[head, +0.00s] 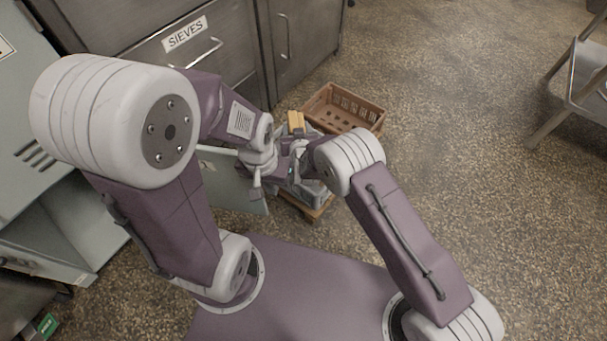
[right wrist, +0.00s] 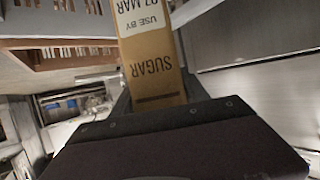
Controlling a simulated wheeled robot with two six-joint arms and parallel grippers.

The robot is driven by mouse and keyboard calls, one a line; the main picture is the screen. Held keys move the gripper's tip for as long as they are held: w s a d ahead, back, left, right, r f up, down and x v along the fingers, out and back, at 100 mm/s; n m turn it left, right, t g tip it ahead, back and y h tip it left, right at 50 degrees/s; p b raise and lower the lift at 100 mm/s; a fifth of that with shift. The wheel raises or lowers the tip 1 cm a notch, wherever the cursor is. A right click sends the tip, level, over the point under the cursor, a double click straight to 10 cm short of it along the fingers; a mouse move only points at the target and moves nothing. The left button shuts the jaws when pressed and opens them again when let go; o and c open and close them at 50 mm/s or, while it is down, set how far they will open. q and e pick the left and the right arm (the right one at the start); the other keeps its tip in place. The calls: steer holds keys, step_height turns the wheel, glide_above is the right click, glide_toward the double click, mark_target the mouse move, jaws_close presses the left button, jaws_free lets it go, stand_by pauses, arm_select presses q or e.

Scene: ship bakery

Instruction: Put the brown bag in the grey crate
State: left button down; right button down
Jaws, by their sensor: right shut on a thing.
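The brown bag (right wrist: 155,65), printed "SUGAR" with a white use-by label, rises from between the jaws of my right gripper (right wrist: 157,100) in the right wrist view. In the head view only a small tan part of the bag (head: 296,121) shows above my right gripper (head: 293,147), which is shut on it. The grey crate (head: 318,193) sits low on a wooden base, mostly hidden under my arms. My left gripper (head: 257,188) is at the left of the grey crate; its jaws are too small to read.
A brown slotted crate (head: 345,108) stands on the floor just behind. Metal cabinets with a drawer marked "SIEVES" (head: 185,33) line the back left. A pale panel (head: 228,185) stands beside the grey crate. A metal stand (head: 575,95) is at the far right; the floor between is clear.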

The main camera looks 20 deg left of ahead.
step_height(320, 180, down, 10)
steer(key=b, duration=0.7)
steer(key=shift+b, duration=0.4)
steer(key=shift+r, duration=0.2)
steer(key=shift+f, duration=0.15)
steer(key=c, duration=0.6)
jaws_free()
steer(key=shift+f, duration=0.1)
